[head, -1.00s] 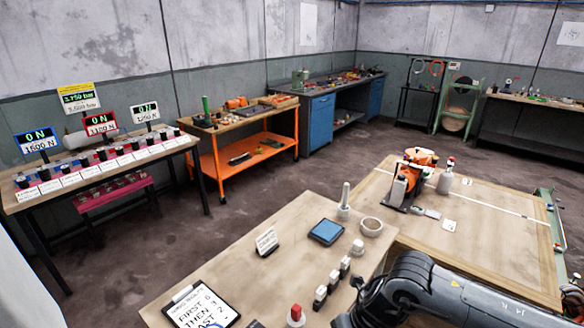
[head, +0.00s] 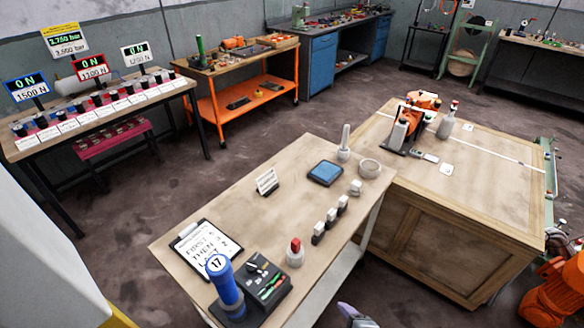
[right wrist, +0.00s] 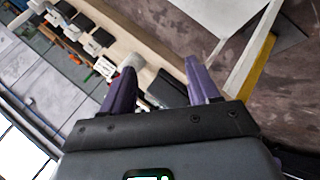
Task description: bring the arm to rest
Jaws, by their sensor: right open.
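My right gripper (right wrist: 162,82) is open in the right wrist view, with two purple fingers spread apart and nothing between them that I can see held. The edge of a workbench with several small dark and white blocks lies beyond the fingers. In the head view only a purple fingertip (head: 356,316) shows at the bottom edge, beside the near bench and over the floor. My left gripper is not in view.
The near wooden bench (head: 215,178) carries a clipboard (head: 205,243), a blue cylinder numbered 17 (head: 226,286), a control box (head: 264,280), a red-topped piece (head: 295,252) and a blue pad (head: 325,173). A larger wooden table (head: 480,170) stands right. Floor (head: 130,220) is clear left.

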